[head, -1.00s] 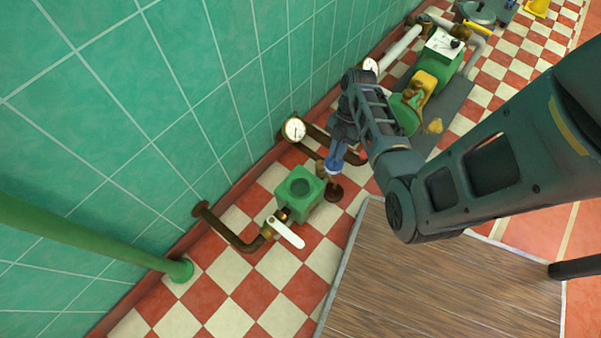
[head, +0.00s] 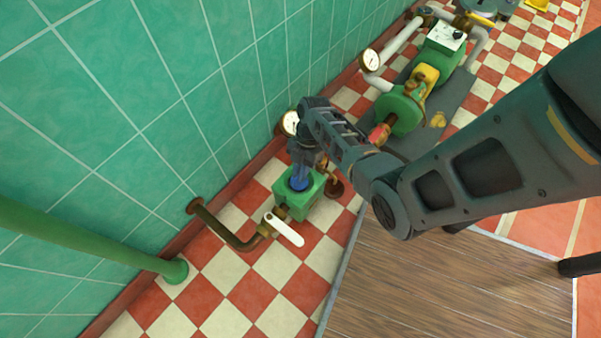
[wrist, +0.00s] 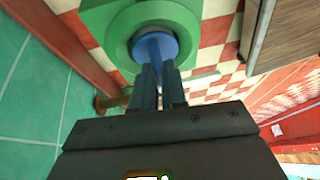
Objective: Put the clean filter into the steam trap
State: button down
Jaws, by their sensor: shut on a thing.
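The steam trap is a green square block (head: 318,192) on a brown pipe near the wall, with a round opening in its top. It also fills the top of the wrist view (wrist: 95,20). My gripper (head: 300,168) is over the trap and points down. In the wrist view my gripper (wrist: 159,72) is shut on the blue filter (wrist: 152,46). The filter sits at the round opening, within its rim. In the head view the blue filter (head: 299,184) shows at the mouth. How deep it sits is hidden.
A white-handled valve (head: 284,230) is on the pipe in front of the trap. A gauge (head: 290,122) is behind my gripper. A wooden table (head: 430,280) stands at the right. A green pump (head: 400,112) is farther back. A green post (head: 90,235) rises at the left.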

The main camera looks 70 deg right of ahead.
jog(key=shift+f, duration=0.3)
jog(key=c, duration=1.6)
grip_release()
jog(key=shift+f, duration=0.1)
jog(key=shift+c, duration=0.2)
jog(key=o, duration=0.5)
jog(key=p+v, duration=0.4)
jog(key=v, duration=0.8)
jog(key=s+a+m+t+h, duration=0.4)
jog(key=s+a+m+h, duration=0.3)
jog(key=a, duration=0.5)
jog(key=s+a+r+m+t, duration=0.2)
jog(key=s+a+r+t, duration=0.1)
jog(key=r, duration=0.8)
jog(key=s+a+r+m+t+y, duration=0.1)
jog(key=s+a+r+m+t, duration=0.2)
jog(key=r, duration=0.8)
jog(key=s+a+r+m+t+y, duration=0.1)
jog(key=s+a+r+m+t, duration=0.1)
jog(key=r, duration=0.9)
jog(key=shift+s+a+r+m+t, duration=0.2)
jog(key=shift+s+a+t, duration=0.15)
jog(key=shift+a+t, duration=0.35)
jog(key=shift+s+a+r+m+t, duration=0.1)
jog(key=shift+s+a+r+t, duration=0.2)
jog(key=shift+a+t, duration=0.4)
